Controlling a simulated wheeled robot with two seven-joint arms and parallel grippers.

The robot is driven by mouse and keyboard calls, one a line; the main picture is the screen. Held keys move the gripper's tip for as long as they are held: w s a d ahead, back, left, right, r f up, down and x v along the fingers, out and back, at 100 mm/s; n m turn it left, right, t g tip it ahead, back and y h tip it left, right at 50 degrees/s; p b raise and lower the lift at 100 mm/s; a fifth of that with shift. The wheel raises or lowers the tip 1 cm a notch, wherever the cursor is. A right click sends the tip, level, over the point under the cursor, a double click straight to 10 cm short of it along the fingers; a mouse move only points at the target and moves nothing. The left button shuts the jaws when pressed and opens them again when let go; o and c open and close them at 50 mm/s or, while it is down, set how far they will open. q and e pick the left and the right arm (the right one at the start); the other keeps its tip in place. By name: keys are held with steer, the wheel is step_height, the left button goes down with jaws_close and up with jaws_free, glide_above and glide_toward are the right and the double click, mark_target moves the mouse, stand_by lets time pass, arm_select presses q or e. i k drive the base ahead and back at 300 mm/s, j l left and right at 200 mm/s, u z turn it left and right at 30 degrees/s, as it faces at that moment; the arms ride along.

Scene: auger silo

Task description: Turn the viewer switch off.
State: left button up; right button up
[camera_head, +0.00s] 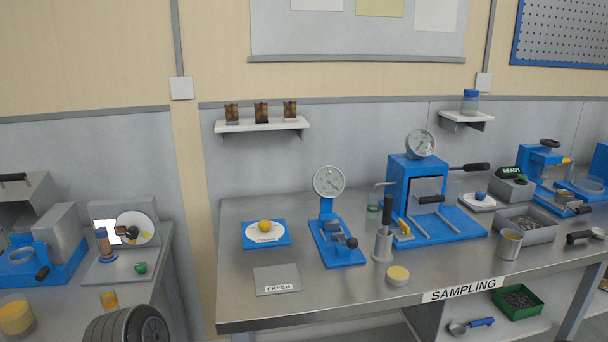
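The viewer (122,250) appears to be the light grey stand on the left bench. It has a bright white lit panel (104,231) and a round lens or disc (135,229) in front with dark and yellow shapes in it. A small green knob (140,267) sits on the front right of its base and looks like the switch; its exact position is too small to read. A brown vial with a blue part (104,243) stands on the left of the base.
A blue and grey machine with a black handle (43,272) stands left of the viewer. A gap separates the left bench from the sampling table (340,301), which holds a dial gauge (328,181) and a blue press (402,172).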

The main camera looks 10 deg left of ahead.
mark_target(141, 267)
steer(key=u, duration=1.3)
